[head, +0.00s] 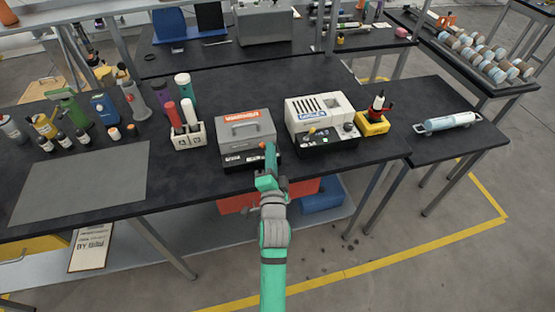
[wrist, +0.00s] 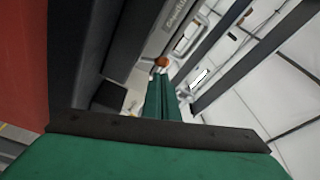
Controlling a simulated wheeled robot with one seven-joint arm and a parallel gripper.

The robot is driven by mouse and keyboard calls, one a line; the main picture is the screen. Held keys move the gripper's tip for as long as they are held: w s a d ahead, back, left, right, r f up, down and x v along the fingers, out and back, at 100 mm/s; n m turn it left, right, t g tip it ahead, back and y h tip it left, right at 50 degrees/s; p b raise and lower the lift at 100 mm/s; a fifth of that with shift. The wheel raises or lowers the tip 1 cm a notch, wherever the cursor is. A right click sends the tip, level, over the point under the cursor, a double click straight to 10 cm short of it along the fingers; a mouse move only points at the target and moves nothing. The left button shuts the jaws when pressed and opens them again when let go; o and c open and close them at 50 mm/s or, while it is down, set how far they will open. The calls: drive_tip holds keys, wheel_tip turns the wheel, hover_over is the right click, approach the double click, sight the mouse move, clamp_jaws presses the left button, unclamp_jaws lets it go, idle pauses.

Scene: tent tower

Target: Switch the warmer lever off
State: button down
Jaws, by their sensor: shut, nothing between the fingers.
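A grey box-shaped appliance (head: 246,128) with a lid handle and an orange label stands on the black bench. A small orange knob (head: 262,146), which looks like its lever's end, sits at its front right. My gripper (head: 270,147) is at the front right of this box, close beside the knob. In the wrist view the green fingers of my gripper (wrist: 162,78) are together and empty, with the orange knob (wrist: 162,61) just beyond their tips. I cannot tell whether they touch, or the lever's position.
A white holder (head: 188,136) with bottles is to the left. A grey mat (head: 82,182) lies on clear bench at the left.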

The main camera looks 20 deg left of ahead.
drive_tip(key=shift+d+r, duration=0.15)
drive_tip(key=shift+d, duration=0.15)
drive_tip(key=d, duration=0.2)
drive_tip(key=s+d, duration=0.1)
drive_tip(key=shift+r, duration=0.4)
drive_tip(key=v, duration=0.9)
